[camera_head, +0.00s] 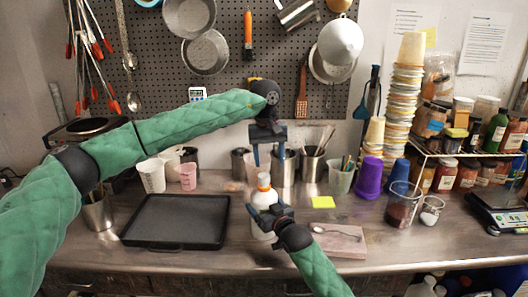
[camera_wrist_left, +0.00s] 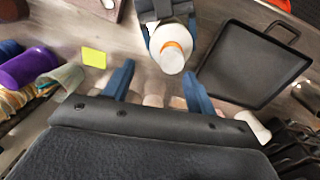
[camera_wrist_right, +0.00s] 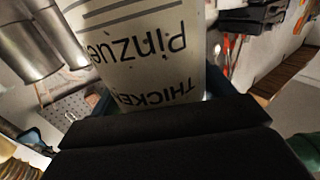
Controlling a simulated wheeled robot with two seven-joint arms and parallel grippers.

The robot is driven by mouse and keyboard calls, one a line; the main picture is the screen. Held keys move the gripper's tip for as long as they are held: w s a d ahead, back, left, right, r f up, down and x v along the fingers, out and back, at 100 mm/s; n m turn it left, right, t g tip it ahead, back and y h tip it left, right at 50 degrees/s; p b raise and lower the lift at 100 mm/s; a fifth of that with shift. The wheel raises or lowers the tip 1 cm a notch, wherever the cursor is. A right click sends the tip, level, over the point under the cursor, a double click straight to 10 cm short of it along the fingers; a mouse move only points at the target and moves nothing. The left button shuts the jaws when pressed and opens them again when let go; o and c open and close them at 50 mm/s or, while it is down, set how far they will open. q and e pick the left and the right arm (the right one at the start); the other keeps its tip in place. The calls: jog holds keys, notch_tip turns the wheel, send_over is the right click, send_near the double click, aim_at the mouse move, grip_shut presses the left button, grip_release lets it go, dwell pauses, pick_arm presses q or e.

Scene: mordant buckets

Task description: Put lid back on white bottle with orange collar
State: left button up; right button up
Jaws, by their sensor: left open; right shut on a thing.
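The white bottle (camera_head: 262,227) stands at the middle of the counter with its orange collar (camera_head: 264,188) and a pale, rounded top above it. My right gripper (camera_head: 270,213) is shut around its body. The right wrist view shows printed black text on the bottle (camera_wrist_right: 140,50). My left gripper (camera_head: 269,160) is open above the bottle, fingers pointing down, one to each side of its top and apart from it. The left wrist view shows the bottle's white top (camera_wrist_left: 172,62) beyond the open fingers. I cannot make out a separate lid.
A black tray (camera_head: 177,222) lies left of the bottle. A pink slab (camera_head: 345,246) with a spoon and a yellow note (camera_head: 323,202) lie to the right. Paper cups (camera_head: 152,176) and metal containers (camera_head: 312,166) stand behind. A purple cup (camera_head: 369,180) stands farther right.

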pick_arm(q)
jog(key=n, duration=0.6)
jog(key=shift+r, duration=0.4)
jog(key=n, duration=0.4)
jog(key=shift+w+a+r, duration=0.1)
jog(key=shift+a+r, duration=0.05)
jog(key=shift+r, duration=0.1)
jog(key=n, duration=0.5)
jog(key=shift+a+r+n, duration=0.15)
jog(key=shift+r+n, duration=0.05)
jog(key=shift+n, duration=0.2)
jog(key=n, duration=0.4)
jog(key=shift+a+r, duration=0.1)
jog(key=shift+a, duration=0.05)
jog(key=n, duration=0.4)
jog(key=shift+w+a+y, duration=0.1)
jog(key=shift+y, duration=0.2)
jog(key=n, duration=0.6)
jog(key=shift+a, duration=0.1)
jog(key=n, duration=0.5)
jog(key=shift+a+n, duration=0.1)
jog(key=shift+n, duration=0.2)
jog(key=n, duration=0.4)
jog(key=shift+n, duration=0.3)
